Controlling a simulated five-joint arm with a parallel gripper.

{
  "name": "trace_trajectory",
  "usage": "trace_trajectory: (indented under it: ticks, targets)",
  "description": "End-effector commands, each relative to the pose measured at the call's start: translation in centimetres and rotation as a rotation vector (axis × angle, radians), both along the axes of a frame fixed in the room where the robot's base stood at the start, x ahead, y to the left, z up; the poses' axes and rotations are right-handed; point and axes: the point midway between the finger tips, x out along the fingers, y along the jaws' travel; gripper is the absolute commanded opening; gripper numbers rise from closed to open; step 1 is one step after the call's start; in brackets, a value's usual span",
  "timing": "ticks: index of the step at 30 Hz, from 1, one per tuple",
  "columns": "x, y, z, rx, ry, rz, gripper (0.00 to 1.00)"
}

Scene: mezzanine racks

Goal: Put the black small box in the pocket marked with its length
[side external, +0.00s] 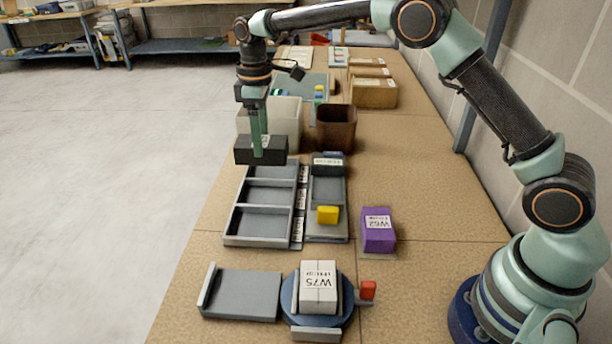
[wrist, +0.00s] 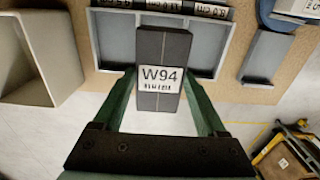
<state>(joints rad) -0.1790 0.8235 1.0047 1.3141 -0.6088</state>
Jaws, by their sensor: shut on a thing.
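The black small box (side external: 274,152) is held in the air by my gripper (side external: 261,142). In the wrist view the box (wrist: 172,45) carries a white label reading W94 and lies lengthwise between the green fingers of my gripper (wrist: 158,88), which are shut on it. The grey pocket tray (side external: 258,242) has three pockets in a row, with white length labels (side external: 299,202) along its right side. The box is near the tray's far end, apart from it as far as I can tell. In the wrist view it covers part of the tray (wrist: 207,42). The length markings are only partly visible.
A pale bin (side external: 287,115) and a brown bin (side external: 336,128) stand just behind. A grey rack with a yellow block (side external: 328,214) is right of the tray. A purple box (side external: 377,228), a round blue stand with a white W75 box (side external: 318,285) and a grey plate (side external: 240,294) are nearer.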

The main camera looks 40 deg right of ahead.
Motion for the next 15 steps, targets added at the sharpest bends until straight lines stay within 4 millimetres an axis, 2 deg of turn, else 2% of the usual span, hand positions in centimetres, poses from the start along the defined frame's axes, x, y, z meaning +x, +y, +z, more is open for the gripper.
trace_trajectory:
  ticks: [3, 6, 10, 15]
  targets:
    - [-0.1, 0.0, -3.0, -0.001, 0.004, -0.001, 0.03]
    - [-0.1, 0.0, -5.1, -0.001, 0.004, -0.001, 0.03]
    - [0.0, 0.0, -6.8, 0.000, 0.001, -0.002, 0.03]
    - [0.0, 0.0, -7.7, 0.000, -0.001, -0.002, 0.03]
